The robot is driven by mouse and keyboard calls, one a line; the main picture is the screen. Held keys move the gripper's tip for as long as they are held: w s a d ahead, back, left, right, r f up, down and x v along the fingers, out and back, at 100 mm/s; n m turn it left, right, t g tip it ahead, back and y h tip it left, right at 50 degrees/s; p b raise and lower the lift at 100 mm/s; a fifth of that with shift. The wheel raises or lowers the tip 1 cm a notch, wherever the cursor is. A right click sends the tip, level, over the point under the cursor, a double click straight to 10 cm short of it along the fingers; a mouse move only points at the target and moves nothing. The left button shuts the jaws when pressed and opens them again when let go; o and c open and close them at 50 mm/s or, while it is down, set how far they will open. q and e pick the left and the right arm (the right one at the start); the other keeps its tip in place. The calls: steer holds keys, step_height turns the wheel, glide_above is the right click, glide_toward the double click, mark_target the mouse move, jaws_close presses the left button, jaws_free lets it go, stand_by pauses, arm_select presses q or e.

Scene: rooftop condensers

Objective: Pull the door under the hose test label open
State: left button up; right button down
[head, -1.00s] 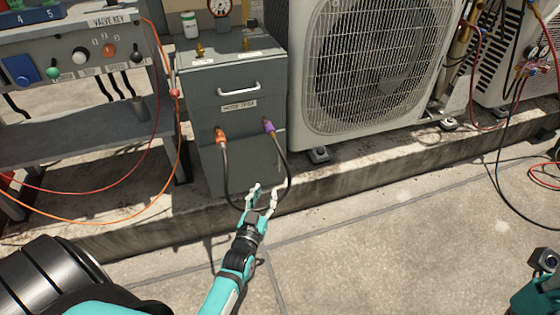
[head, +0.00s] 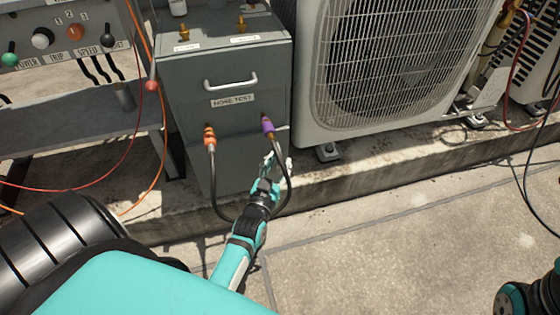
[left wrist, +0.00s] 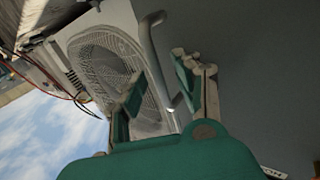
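The grey cabinet (head: 225,65) stands left of the condenser. A white "HOSE TEST" label (head: 233,101) is on its front, just below a pale bar handle (head: 231,83). My left gripper (head: 275,160) is open and empty, low in front of the cabinet by the purple connector. In the left wrist view my left gripper (left wrist: 160,95) has its fingers apart. A bar handle (left wrist: 153,55) shows between them in the picture, against the grey cabinet face (left wrist: 250,70); I see no contact. My right gripper is out of view.
An orange connector (head: 209,138) and a purple connector (head: 267,125) carry a black hose (head: 222,205) looping beside my left gripper. The condenser (head: 390,60) stands close on the right. A control bench (head: 75,115) is at left. Paving (head: 400,250) in front is clear.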

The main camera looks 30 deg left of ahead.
arm_select(q)
steer(key=c, duration=0.6)
jaws_close()
steer(key=shift+s, duration=0.1)
